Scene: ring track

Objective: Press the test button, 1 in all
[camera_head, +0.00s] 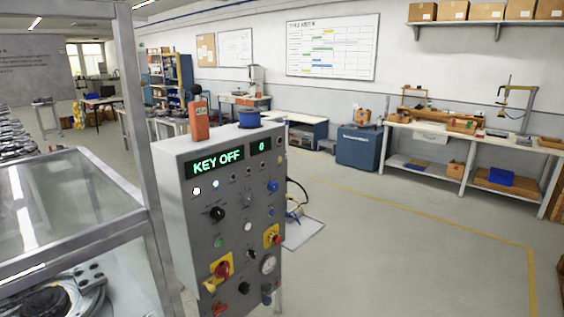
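A grey control cabinet (172,195) stands just left of the middle of the view, its panel facing me. Its display (216,161) reads "KEY OFF" in green, and a smaller display (261,145) reads "0". The panel carries a green button (219,243), a white button (248,227), a black knob (217,214), a blue knob (272,186) and a red handle on a yellow plate (221,269). Two small lamps at the upper left glow white. The labels are too small to read, so I cannot tell which control is the test button. Neither gripper is in view.
An orange handheld device (199,120) and a blue round object (249,119) rest on the cabinet top. A metal-framed glass case (70,210) stands close on the left. A cable lies on a light mat (303,233) behind the cabinet. The floor to the right is open.

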